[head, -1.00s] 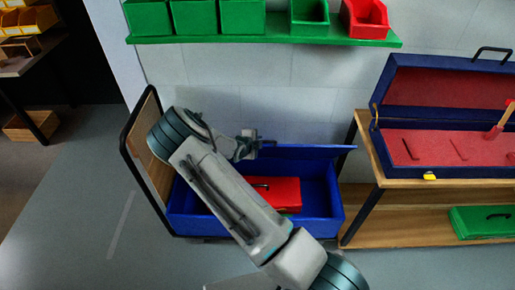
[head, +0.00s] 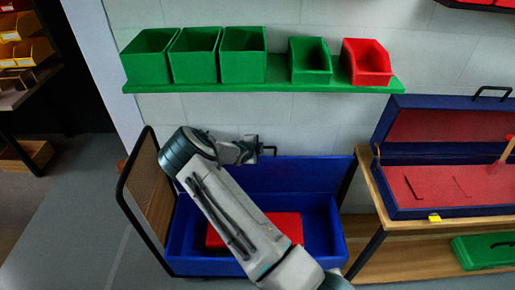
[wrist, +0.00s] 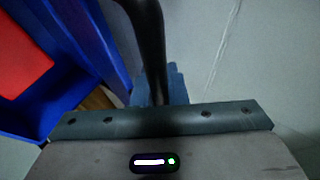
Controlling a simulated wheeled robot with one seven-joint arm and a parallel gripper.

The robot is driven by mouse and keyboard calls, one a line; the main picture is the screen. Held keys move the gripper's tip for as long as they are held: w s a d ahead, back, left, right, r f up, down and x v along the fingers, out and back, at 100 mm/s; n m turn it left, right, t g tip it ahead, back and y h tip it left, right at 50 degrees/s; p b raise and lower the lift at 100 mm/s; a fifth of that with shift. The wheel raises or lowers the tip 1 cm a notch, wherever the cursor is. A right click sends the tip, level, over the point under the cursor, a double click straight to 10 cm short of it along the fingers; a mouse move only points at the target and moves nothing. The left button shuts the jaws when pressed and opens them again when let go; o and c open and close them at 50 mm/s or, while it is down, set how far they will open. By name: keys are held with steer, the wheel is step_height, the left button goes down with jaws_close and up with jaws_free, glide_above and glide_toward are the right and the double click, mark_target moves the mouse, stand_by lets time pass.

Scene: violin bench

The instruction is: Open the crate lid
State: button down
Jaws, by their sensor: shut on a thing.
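The blue crate (head: 187,264) stands on the floor beside the wall, open at the top. Its blue lid (head: 310,176) stands raised, roughly upright, along the crate's back edge. My gripper (head: 262,150) is at the lid's top edge, shut on the dark lid handle (head: 270,149). In the wrist view a dark bar, seemingly the handle (wrist: 148,40), runs down to the gripper; the fingertips are hard to make out. A red box (head: 291,226) lies inside the crate. My arm hides part of the crate, the box and the lid's left part.
A black-framed panel (head: 151,195) stands at the crate's left. A wooden bench (head: 371,203) with an open blue case (head: 440,210) is close on the right. A green shelf (head: 270,86) with several bins hangs above. Floor is free at the left.

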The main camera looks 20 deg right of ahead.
steer(key=shift+s+f, duration=0.1)
steer(key=shift+f, duration=0.1)
steer(key=c, duration=1.5)
jaws_free()
steer(key=shift+o, duration=0.2)
steer(key=v, duration=1.3)
steer(key=shift+s+a+r+b, duration=0.15)
steer(key=shift+a+r+b, duration=0.1)
steer(key=shift+b, duration=0.1)
